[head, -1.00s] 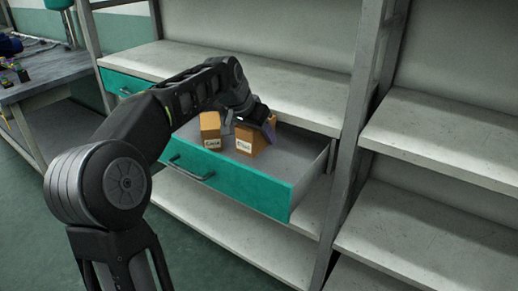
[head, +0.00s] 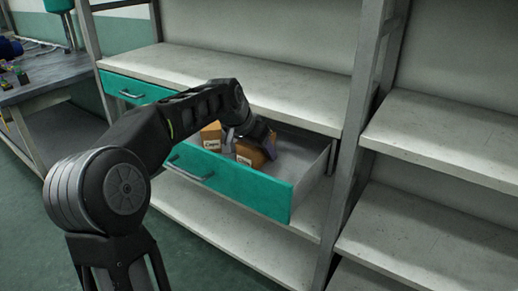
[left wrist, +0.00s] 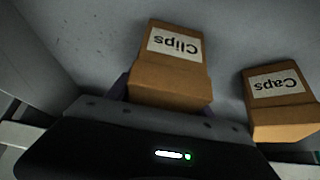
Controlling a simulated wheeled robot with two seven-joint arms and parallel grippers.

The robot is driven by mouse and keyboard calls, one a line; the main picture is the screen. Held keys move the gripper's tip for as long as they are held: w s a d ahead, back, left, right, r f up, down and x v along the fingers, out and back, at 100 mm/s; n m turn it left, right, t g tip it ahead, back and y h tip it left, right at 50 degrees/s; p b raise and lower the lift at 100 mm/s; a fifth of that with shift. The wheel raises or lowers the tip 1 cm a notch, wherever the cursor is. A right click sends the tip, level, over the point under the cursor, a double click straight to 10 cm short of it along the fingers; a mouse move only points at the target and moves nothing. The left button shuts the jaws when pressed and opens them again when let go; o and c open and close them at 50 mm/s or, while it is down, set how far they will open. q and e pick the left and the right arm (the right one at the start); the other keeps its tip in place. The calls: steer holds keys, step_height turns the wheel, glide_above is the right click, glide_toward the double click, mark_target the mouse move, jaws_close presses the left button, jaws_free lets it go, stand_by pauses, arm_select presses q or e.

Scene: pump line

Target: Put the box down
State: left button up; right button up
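The orange-brown box labelled Clips (head: 249,154) is low inside the open teal drawer (head: 243,189). My left gripper (head: 252,139) reaches down into the drawer with its fingers at either side of this box. In the left wrist view the Clips box (left wrist: 171,82) fills the space between the fingers, and a dark purple finger edge shows close against its left side. The finger contact is partly hidden. Whether the box rests on the drawer floor is hard to tell. My right gripper is not in view.
A second box labelled Caps (head: 211,137) stands in the drawer, left of the Clips box in the head view, with a gap between them. The drawer's right part is free. A shelf board (head: 250,85) lies above and behind. A rack post (head: 349,150) stands to the right.

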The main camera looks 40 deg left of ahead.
mark_target(244, 146)
arm_select(q)
steer(key=o, duration=0.3)
steer(key=shift+r, duration=0.2)
steer(key=p+v, duration=0.2)
steer(key=v, duration=1)
steer(key=shift+p, duration=0.3)
